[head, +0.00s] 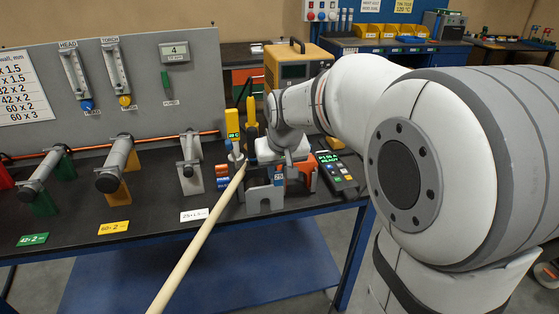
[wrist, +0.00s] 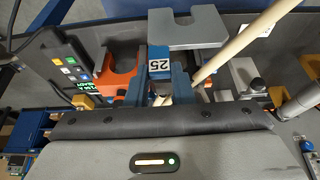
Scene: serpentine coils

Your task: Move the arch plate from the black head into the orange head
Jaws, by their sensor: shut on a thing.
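My gripper (head: 287,160) points down at the bending tool on the bench, shut on the blue arch plate, which carries a white "25" label (wrist: 158,66). In the head view a bit of this blue plate (head: 278,179) shows just below my gripper. In the wrist view the orange head (wrist: 120,80), with a U-shaped notch, lies just left of the held plate. The orange head also shows right of my gripper in the head view (head: 309,172). I cannot clearly make out the black head; my gripper hides much of this area.
A grey notched plate (head: 265,198) stands in front of the tool. A long pale pole (head: 200,235) slants across the near side. A dark control box (head: 337,174) stands at the right. Tube stations (head: 118,165) line the bench to the left.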

